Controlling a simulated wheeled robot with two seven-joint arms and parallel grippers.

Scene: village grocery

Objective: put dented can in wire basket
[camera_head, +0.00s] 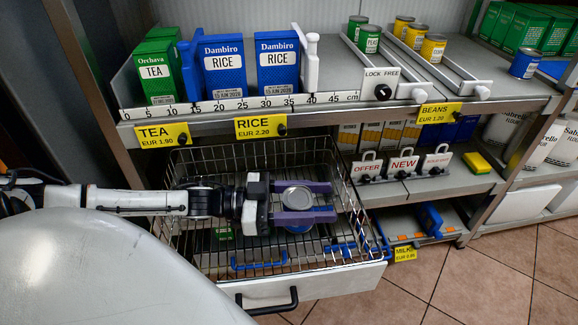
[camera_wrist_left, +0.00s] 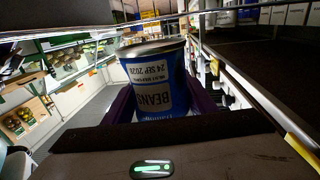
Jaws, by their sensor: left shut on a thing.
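My left gripper (camera_head: 304,206) reaches in from the left and is shut on a blue can with a silver lid (camera_head: 297,196). In the left wrist view the can (camera_wrist_left: 158,82) stands between the purple fingers, with a white BEANS label turned upside down and an uneven, dented-looking side. In the head view the can is over the wire basket (camera_head: 215,262), a pulled-out drawer with a white front. I cannot tell how high the can is above the basket floor. My right gripper is not in view.
Blue clips (camera_head: 262,262) and a green item (camera_head: 223,233) show in the basket. The shelf above holds a tea box (camera_head: 155,72), rice boxes (camera_head: 222,65) and several cans; its front edge (camera_head: 240,104) overhangs the basket's back. Tiled floor (camera_head: 480,270) is clear at right.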

